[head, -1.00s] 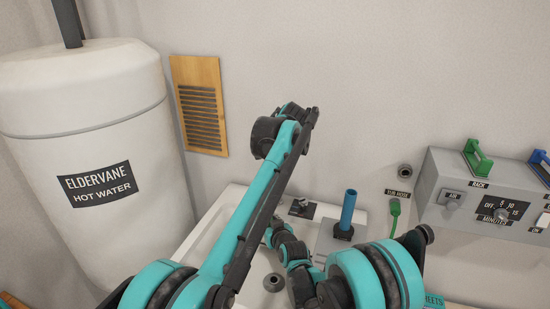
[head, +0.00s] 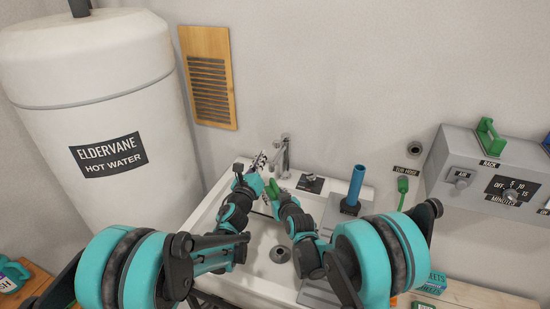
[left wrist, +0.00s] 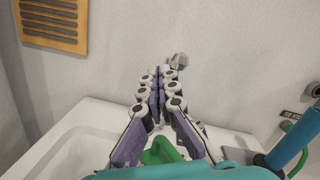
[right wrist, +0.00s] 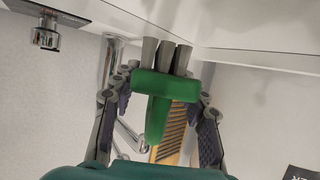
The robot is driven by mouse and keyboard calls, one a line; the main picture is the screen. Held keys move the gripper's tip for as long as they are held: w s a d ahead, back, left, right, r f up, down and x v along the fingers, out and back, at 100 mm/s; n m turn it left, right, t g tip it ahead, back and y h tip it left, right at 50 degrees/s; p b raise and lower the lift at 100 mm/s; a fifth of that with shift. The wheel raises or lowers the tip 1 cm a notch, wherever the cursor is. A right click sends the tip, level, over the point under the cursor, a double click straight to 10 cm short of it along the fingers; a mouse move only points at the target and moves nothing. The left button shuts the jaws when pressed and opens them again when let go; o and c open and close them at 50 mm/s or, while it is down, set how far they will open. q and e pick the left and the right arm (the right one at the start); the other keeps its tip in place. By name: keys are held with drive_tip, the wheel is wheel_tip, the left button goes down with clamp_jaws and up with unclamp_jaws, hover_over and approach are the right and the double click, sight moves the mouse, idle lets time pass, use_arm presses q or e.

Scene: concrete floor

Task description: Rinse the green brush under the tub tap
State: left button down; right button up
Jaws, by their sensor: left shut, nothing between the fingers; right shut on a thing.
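The green brush (head: 272,187) is held by my right gripper (head: 274,190) above the back part of the white tub (head: 205,222). The right wrist view shows the brush's green body (right wrist: 165,85) between the fingers, with grey bristle tufts at its end. The chrome tap (head: 284,152) stands at the tub's back edge and shows in the right wrist view (right wrist: 110,62). My left gripper (head: 262,158) is shut and empty just left of the tap. In the left wrist view its closed fingers (left wrist: 165,78) partly hide the tap (left wrist: 180,61). No water is discernible.
A knob on a dark plate (head: 311,183) sits right of the tap. A blue handle (head: 356,183) stands upright farther right, with a green hose fitting (head: 403,185) on the wall. The grey control box (head: 475,175) is at right and the hot-water tank (head: 95,110) at left.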

sight(275, 161)
use_arm(q)
drive_tip(key=s+d+f+m+h, duration=0.1)
drive_tip(key=s+f+m, duration=0.25)
drive_tip(key=s, duration=0.25)
drive_tip(key=x, duration=1)
drive_tip(key=shift+d+r, duration=0.15)
drive_tip(key=shift+d, duration=0.05)
drive_tip(key=shift+w+r, duration=0.1)
drive_tip(key=shift+r, duration=0.8)
